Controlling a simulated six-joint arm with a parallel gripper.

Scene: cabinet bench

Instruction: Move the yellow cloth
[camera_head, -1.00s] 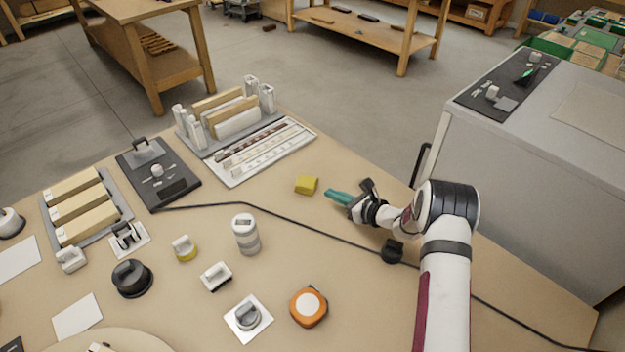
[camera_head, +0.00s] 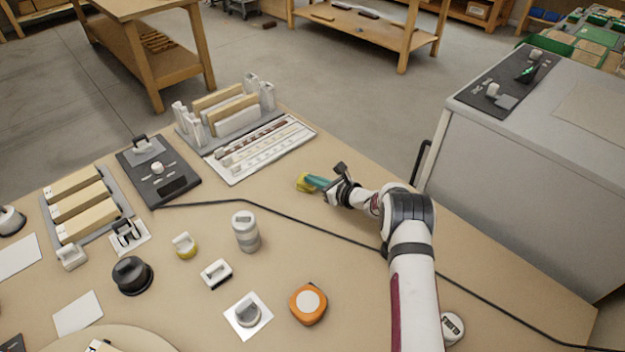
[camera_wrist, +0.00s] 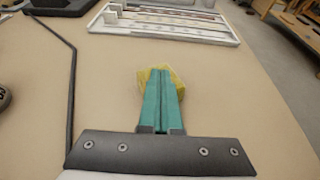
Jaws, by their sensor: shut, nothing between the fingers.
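The yellow cloth (camera_head: 302,182) is a small folded block lying on the tan bench top, right of the white slotted tray. My gripper (camera_head: 311,181) has teal fingers that reach the cloth from the right and cover part of it. In the wrist view the cloth (camera_wrist: 172,73) shows around the far ends of the fingers (camera_wrist: 162,78). The two fingers are closed together, with no cloth seen between them. The fingertips overlap the cloth in both views; whether they press on it I cannot tell.
A black cable (camera_head: 275,214) runs across the bench below the cloth. The white slotted tray (camera_head: 262,150) lies to the left. A grey cylinder (camera_head: 245,231) and an orange tape measure (camera_head: 308,304) stand nearer. A grey cabinet (camera_head: 520,150) is at the right.

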